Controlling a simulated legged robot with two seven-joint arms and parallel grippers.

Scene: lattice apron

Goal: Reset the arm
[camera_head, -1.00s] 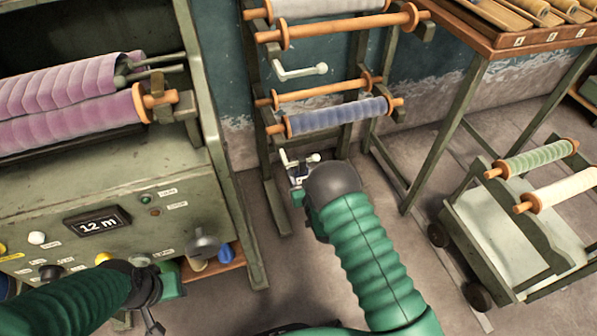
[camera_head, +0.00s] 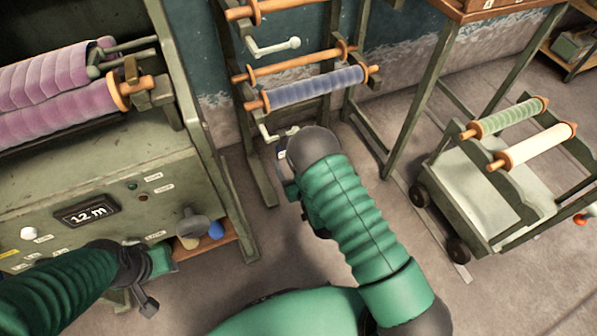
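My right arm, in a green ribbed sleeve, reaches from the bottom centre up toward the roller rack. Its gripper (camera_head: 283,160) is mostly hidden behind the dark wrist and lies just below the blue roll (camera_head: 315,88), by a pale crank handle (camera_head: 268,133). I cannot tell whether it touches the handle or how its fingers stand. My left arm comes in from the lower left. Its gripper (camera_head: 152,285) hangs low in front of the machine's panel, below and left of the grey knob (camera_head: 192,222). Its finger opening is unclear, and I see nothing held there.
The green machine (camera_head: 110,165) with pink rolls and a "12 m" display (camera_head: 86,214) fills the left. A wheeled trolley (camera_head: 490,200) with a green and a cream roll stands at the right. A wooden-topped table (camera_head: 480,12) is behind. Floor between rack and trolley is clear.

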